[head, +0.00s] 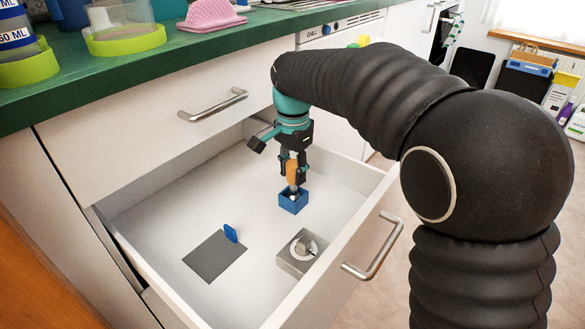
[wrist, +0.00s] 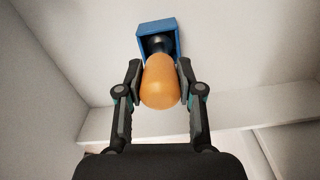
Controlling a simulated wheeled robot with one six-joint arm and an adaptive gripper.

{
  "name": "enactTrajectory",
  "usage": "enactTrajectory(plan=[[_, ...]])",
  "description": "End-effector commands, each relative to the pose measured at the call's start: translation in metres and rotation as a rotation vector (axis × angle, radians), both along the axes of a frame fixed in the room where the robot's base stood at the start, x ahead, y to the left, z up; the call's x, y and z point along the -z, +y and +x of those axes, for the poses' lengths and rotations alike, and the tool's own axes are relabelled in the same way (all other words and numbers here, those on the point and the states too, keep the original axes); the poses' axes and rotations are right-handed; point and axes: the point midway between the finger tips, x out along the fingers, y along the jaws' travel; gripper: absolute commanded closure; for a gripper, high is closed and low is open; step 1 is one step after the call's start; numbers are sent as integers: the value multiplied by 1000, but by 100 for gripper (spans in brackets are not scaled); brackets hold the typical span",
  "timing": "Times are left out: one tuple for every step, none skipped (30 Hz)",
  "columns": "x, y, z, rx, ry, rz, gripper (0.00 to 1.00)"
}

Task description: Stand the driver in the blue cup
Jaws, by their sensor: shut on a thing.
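The driver (head: 292,173) has an orange handle and is upright in the open drawer. My gripper (head: 294,172) is shut on its handle from above. The driver's lower end is at the mouth of the square blue cup (head: 293,204), which stands on the drawer floor. In the wrist view the orange handle (wrist: 161,84) sits between my two fingers (wrist: 160,82), and its dark lower part reaches into the opening of the blue cup (wrist: 172,27). How deep the tip goes is hidden.
A grey mat (head: 214,258) with a small blue piece (head: 230,233) at its edge lies to the left in the drawer. A grey square holder (head: 290,262) with a round piece in it is near the drawer front (head: 335,255). The drawer walls surround the cup.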

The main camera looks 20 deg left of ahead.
Motion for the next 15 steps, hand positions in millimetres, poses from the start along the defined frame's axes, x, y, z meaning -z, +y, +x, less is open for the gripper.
enactTrajectory(plan=[[1, 0, 0, 0, 0, 0, 100], [1, 0, 0, 0, 0, 0, 100], [2, 0, 0, 0, -1, 1, 100], [3, 0, 0, 0, -1, 1, 100], [3, 0, 0, 0, -1, 1, 100], [4, 0, 0, 0, -1, 1, 100], [4, 0, 0, 0, -1, 1, 100], [5, 0, 0, 0, 0, 0, 100], [5, 0, 0, 0, -1, 1, 100], [6, 0, 0, 0, 0, 0, 100], [5, 0, 0, 0, -1, 1, 56], [5, 0, 0, 0, -1, 1, 46], [5, 0, 0, 0, 0, 0, 39], [5, 0, 0, 0, 0, 0, 34], [5, 0, 0, 0, 0, 0, 34]])
